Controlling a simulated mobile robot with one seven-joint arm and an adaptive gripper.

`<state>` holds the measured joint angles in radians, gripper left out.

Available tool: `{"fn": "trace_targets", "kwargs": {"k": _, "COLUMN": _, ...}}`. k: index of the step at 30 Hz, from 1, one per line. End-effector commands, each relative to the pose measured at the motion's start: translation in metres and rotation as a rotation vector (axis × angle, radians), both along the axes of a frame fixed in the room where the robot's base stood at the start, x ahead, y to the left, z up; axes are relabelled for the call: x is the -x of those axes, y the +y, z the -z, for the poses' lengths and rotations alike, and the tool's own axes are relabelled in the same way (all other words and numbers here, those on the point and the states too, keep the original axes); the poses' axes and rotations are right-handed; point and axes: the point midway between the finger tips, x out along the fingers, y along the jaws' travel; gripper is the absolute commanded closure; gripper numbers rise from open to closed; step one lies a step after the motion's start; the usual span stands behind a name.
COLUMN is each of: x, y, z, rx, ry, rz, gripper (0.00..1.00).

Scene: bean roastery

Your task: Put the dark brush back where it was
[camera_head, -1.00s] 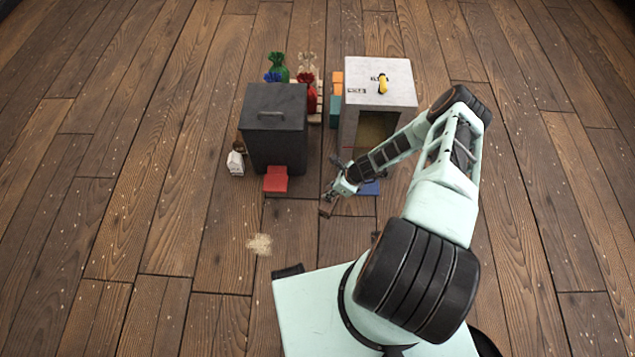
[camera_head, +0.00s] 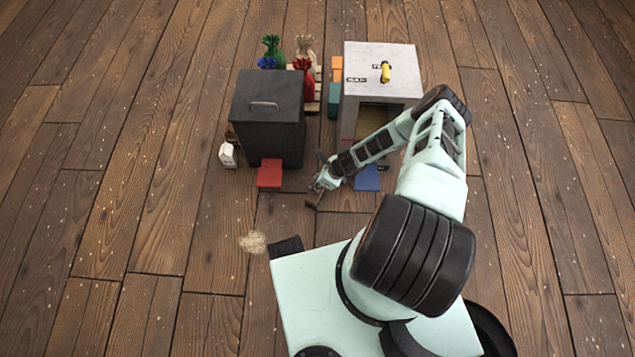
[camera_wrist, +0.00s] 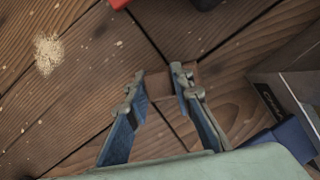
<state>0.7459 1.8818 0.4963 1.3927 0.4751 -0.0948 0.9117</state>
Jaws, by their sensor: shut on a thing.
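My gripper (camera_head: 318,190) is low over the floor in front of the two bins, between the red and blue pads. In the wrist view my gripper (camera_wrist: 160,86) is shut on a brown block-like thing, which I take for the dark brush (camera_wrist: 157,85). Only its part between the fingertips shows clearly, and its brown blends with the floor. In the head view the dark brush (camera_head: 313,202) is a small dark bit just below the fingers. I cannot tell whether it touches the floor.
A dark lidded bin (camera_head: 268,125) has a red pad (camera_head: 269,174) before it. A grey cabinet (camera_head: 357,92) with a yellow handle has a blue pad (camera_head: 367,178). Pale crumbs (camera_head: 252,242) lie on open floor.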

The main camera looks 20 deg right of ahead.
Motion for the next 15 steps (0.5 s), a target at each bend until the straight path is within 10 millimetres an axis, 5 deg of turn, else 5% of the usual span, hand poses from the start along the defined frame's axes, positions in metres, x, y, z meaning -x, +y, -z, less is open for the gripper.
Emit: {"fn": "trace_targets", "kwargs": {"k": 15, "x": 0.0052, "y": 0.0084, "z": 0.0169, "rx": 0.000, "ry": 0.000, "rz": 0.005, "gripper": 1.00}}
